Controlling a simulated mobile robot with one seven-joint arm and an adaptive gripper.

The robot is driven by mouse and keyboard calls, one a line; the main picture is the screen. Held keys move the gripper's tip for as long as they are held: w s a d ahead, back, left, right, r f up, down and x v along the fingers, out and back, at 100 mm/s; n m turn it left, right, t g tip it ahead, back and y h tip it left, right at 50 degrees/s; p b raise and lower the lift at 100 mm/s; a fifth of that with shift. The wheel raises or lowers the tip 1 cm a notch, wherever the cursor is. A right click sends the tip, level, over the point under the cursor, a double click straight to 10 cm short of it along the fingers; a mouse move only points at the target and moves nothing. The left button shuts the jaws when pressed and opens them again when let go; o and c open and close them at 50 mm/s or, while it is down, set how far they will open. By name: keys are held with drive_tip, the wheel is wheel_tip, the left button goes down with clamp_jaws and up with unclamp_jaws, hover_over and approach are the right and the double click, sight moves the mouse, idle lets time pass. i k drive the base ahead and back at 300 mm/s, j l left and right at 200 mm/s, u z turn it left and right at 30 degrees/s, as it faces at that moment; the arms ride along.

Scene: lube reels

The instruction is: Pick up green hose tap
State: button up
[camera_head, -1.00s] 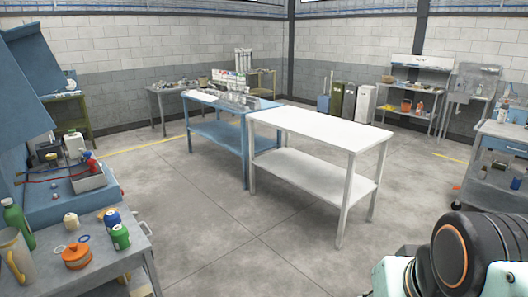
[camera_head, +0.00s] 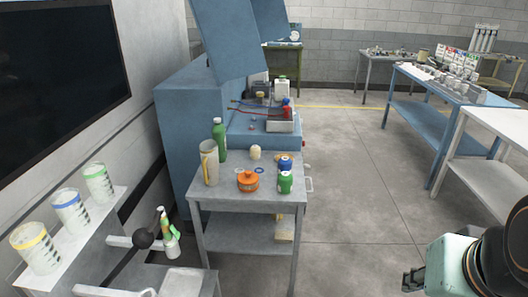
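No part is clearly readable as the green hose tap. A green-and-orange nozzle-like piece (camera_head: 165,222) stands upright on a small white bottle-like body at the lower left, beside a black ball; it may be the tap.
A grey side table (camera_head: 225,193) holds a green bottle (camera_head: 219,140), a beige jug (camera_head: 209,163), an orange pot (camera_head: 248,181) and small green and blue containers. Floor right of the table is clear.

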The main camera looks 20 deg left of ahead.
sight(169, 240)
drive_tip(key=i+u, duration=0.25)
drive_tip(key=u, duration=0.25)
drive_tip(key=i+l+u, duration=0.2)
drive_tip(key=u, duration=0.3)
drive_tip(key=i+l+u, duration=0.15)
drive_tip(key=u, duration=0.35)
drive_tip(key=i+l+u, duration=0.15)
drive_tip(key=l+u, duration=0.3)
drive_tip(key=i+l+u, duration=0.2)
drive_tip(key=l+u, duration=0.25)
drive_tip(key=i+l+u, duration=0.15)
drive_tip(key=u, duration=0.3)
drive_tip(key=l+u, duration=0.4)
drive_tip(key=l, duration=0.15)
